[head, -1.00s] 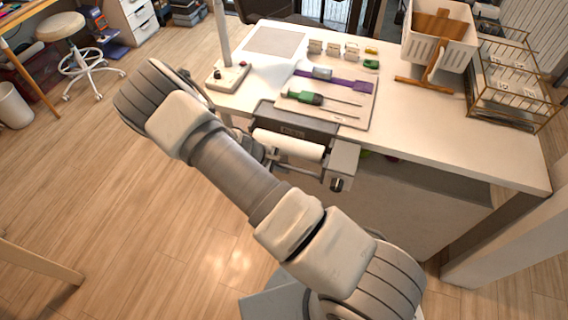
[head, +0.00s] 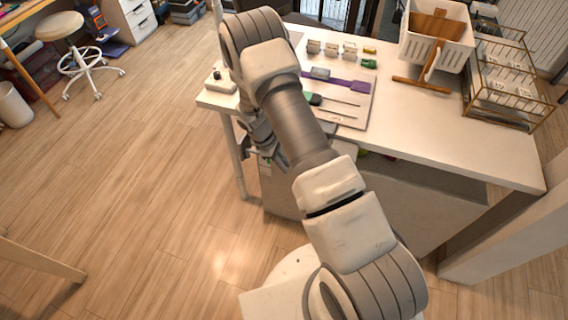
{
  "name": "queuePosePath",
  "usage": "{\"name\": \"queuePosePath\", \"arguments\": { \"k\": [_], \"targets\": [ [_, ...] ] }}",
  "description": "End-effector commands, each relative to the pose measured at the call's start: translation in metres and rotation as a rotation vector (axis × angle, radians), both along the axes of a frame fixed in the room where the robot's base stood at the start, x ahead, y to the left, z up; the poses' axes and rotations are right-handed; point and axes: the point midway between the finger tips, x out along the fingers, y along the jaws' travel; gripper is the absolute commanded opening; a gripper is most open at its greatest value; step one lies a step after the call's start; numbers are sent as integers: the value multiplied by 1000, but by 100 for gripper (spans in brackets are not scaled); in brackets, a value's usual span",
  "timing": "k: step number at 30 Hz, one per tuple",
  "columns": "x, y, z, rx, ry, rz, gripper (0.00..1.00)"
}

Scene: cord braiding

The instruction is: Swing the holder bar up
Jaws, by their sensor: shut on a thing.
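My gripper (head: 266,152) is at the table's front edge, low and left of my forearm, and mostly hidden by my own arm. It is shut on what I take to be the holder bar, though the grip itself is not clear. The holder bar, its dark housing and the white roll are covered by my arm, so the bar's angle cannot be told. The white table (head: 420,125) stands behind the arm.
A switch box (head: 221,82) sits at the left corner.

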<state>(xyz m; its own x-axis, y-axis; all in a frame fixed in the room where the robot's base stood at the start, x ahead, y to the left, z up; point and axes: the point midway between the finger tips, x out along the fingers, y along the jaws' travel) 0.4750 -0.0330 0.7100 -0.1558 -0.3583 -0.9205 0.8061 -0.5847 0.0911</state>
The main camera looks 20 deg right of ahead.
Motion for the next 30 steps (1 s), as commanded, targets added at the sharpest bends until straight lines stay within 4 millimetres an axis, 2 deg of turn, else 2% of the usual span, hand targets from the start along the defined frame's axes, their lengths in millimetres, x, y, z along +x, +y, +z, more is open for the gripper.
{"name": "queuePosePath", "arguments": {
  "k": [11,12,16,30],
  "targets": [
    [0,-1,-1,0,2,-1,0],
    [0,-1,-1,0,2,-1,21],
    [0,-1,-1,0,1,0,45],
    [0,0,0,-23,-30,3,46]
  ]
}}
